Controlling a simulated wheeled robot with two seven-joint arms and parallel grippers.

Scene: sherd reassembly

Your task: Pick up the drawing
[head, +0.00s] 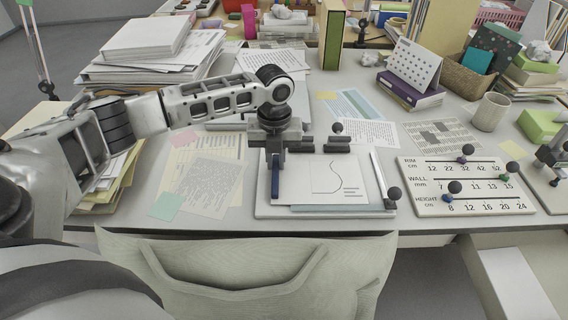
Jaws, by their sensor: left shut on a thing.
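The drawing (318,184) is a white sheet with a thin curved profile line and a few short text lines. It lies at the front middle of the desk, over a pale board (262,208) with a bluish sheet showing along its front edge. My left gripper (275,190) reaches down from above at the drawing's left edge. It is shut on the drawing there, with its fingers seen nearly edge-on. The gripper hides the upper left of the sheet. Whether the sheet is lifted off the board I cannot tell. My right gripper is not in view.
Dark blocks (312,144) and a black knob sit along the board's back edge; another knob (394,192) is at its right. A scale panel (465,187) with knobs stands to the right. Loose papers (207,185) lie left. A chair back (250,275) stands in front.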

